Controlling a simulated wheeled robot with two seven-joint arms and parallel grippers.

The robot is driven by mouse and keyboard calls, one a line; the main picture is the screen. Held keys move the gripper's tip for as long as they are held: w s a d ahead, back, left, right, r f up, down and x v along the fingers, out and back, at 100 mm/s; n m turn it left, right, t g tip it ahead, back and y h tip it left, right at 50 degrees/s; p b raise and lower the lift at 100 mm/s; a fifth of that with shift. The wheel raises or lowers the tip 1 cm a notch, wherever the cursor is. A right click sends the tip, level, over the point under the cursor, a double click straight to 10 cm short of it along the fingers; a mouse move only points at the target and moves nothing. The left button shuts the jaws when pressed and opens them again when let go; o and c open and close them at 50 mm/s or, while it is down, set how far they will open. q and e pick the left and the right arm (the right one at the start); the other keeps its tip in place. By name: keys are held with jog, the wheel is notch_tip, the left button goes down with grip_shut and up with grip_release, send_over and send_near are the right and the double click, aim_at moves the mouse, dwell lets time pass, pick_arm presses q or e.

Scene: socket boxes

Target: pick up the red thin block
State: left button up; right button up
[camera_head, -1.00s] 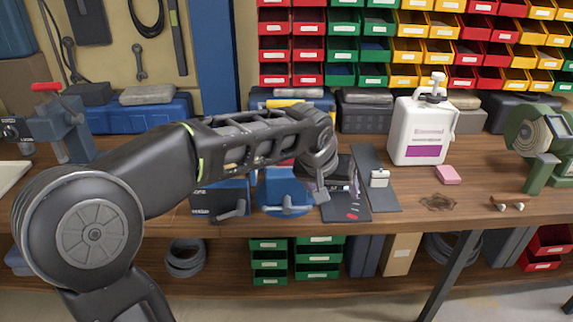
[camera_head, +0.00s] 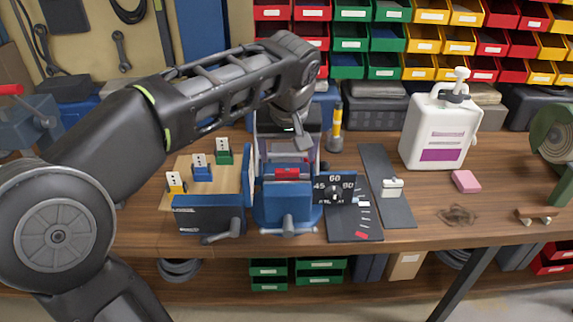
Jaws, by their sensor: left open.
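A red block (camera_head: 287,173) sits at the top of a blue vise-like fixture (camera_head: 287,203) in the middle of the bench. A smaller flat red piece (camera_head: 361,235) lies on the dark plate to its right; I cannot tell whether it is a loose block or a marking. My left gripper (camera_head: 300,138) hangs above and behind the red block, apart from it in the picture, open with nothing seen in it. The arm hides part of the back of the bench. My right gripper is not in view.
Open wood lies at the front right.

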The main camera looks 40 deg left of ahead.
aim_at(287, 170)
pick_arm(q)
jog(key=shift+x, duration=1.2)
jog(key=shift+p+x, duration=0.45)
jog(key=shift+x, duration=2.2)
jog(key=c, duration=1.5)
